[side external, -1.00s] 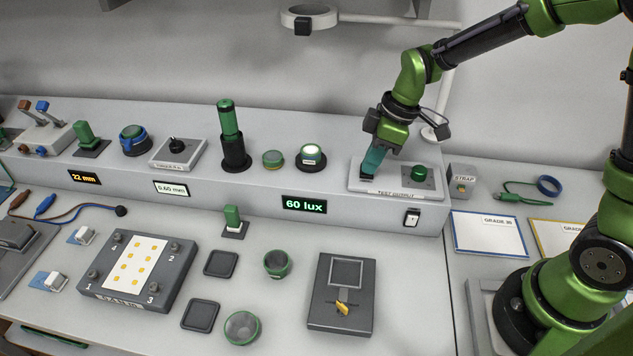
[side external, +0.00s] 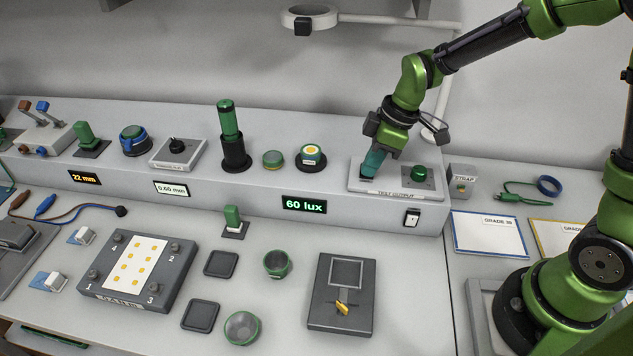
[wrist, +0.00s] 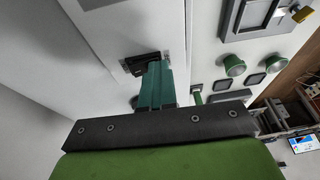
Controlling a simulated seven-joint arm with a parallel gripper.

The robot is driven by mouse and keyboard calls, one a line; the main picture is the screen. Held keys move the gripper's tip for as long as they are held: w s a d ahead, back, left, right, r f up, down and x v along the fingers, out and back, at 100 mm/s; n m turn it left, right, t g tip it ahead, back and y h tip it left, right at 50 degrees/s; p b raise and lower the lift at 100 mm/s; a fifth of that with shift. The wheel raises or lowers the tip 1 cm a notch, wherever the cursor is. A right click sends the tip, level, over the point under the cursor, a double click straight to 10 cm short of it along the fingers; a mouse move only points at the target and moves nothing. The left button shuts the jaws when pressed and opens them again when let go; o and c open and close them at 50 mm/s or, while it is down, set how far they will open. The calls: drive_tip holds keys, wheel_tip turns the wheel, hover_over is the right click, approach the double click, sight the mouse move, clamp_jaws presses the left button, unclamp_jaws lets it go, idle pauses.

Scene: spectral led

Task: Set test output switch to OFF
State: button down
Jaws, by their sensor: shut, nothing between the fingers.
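The test output panel (side external: 395,190) is a pale plate on the raised ledge at the right, with its label along the front edge and a green round knob or lamp (side external: 419,174) on its right side. My gripper (side external: 368,176), with teal fingers, is shut and points down at the left part of this panel. In the wrist view the shut fingertips (wrist: 153,68) are at a dark switch (wrist: 140,63) on the pale plate. The fingers cover part of the switch, so I cannot tell its position or whether they touch it.
A small rocker switch (side external: 412,217) is on the ledge front below the panel. A display (side external: 304,205) reads 60 lux.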

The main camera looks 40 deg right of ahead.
drive_tip(key=shift+w+f, duration=0.1)
drive_tip(key=shift+f, duration=0.25)
drive_tip(key=shift+d+r, duration=0.1)
drive_tip(key=shift+r, duration=0.45)
drive_tip(key=s+r, duration=0.4)
drive_tip(key=r, duration=0.4)
drive_tip(key=shift+r, duration=0.4)
drive_tip(key=shift+s, duration=0.1)
drive_tip(key=s+d+r+m+t, duration=0.1)
drive_tip(key=s+r+m+t, duration=0.1)
drive_tip(key=s+m, duration=0.3)
drive_tip(key=s+d+r+m+t, duration=0.2)
drive_tip(key=s+r+m+t, duration=0.1)
drive_tip(key=s+m, duration=0.3)
drive_tip(key=shift+d+m+h, duration=0.25)
drive_tip(key=shift+m+h, duration=0.15)
drive_tip(key=shift+m, duration=0.6)
